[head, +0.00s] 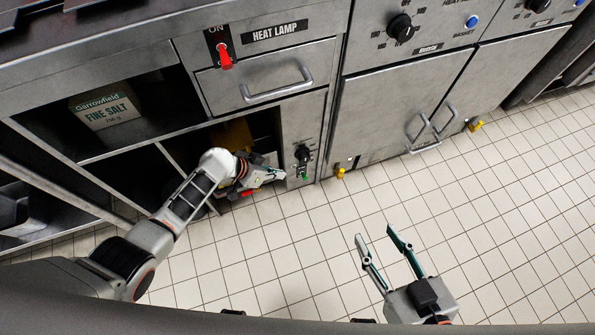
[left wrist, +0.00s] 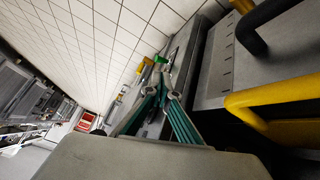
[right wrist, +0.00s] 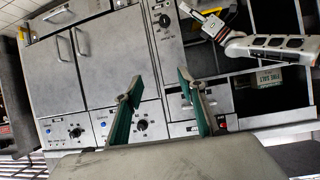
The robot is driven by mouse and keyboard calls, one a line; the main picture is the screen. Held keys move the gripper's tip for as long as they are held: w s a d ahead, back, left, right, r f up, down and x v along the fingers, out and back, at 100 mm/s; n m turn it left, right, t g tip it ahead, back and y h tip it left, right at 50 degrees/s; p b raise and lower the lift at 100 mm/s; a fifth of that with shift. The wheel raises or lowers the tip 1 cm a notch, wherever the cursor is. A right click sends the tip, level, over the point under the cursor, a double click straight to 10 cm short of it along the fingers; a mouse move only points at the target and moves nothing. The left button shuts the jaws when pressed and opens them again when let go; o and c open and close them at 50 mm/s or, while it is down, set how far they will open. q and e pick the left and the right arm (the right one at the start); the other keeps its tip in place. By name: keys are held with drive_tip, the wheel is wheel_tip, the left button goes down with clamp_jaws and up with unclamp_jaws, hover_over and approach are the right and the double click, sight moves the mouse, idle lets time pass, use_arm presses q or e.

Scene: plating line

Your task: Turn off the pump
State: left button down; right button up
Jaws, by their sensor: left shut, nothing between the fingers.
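A narrow steel panel (head: 303,120) carries a black knob (head: 302,155) with a small green part (head: 304,174) just below it. No pump label is readable on it. My left gripper (head: 283,174) is shut and empty, low at the panel's left edge, with its tips close to the green part; I cannot tell whether they touch it. In the left wrist view the shut fingertips (left wrist: 164,84) point along the cabinet front. My right gripper (head: 375,234) is open and empty over the tiled floor; its spread fingers also show in the right wrist view (right wrist: 159,79).
My left forearm passes in front of an open lower bay holding a yellow part (head: 232,134). Above are a HEAT LAMP drawer (head: 265,77) and a red switch (head: 225,57). Double doors (head: 395,110) stand to the right, with yellow parts (head: 340,172) below. The floor (head: 480,220) is clear.

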sight(304, 175)
use_arm(q)
drive_tip(key=shift+w+d+f, duration=0.15)
drive_tip(key=shift+w+f, duration=0.25)
drive_tip(key=shift+w, duration=0.05)
use_arm(e)
drive_tip(key=shift+a, duration=0.1)
use_arm(q)
drive_tip(key=b+x, duration=0.6)
drive_tip(key=x, duration=0.4)
use_arm(e)
drive_tip(key=s+a+m+y, duration=0.1)
drive_tip(key=a+m, duration=0.4)
drive_tip(key=a, duration=0.1)
drive_tip(key=shift+s+f+t, duration=0.3)
drive_tip(key=shift+f+t, duration=0.05)
drive_tip(key=shift+t, duration=0.05)
use_arm(q)
drive_tip(key=shift+s, duration=0.2)
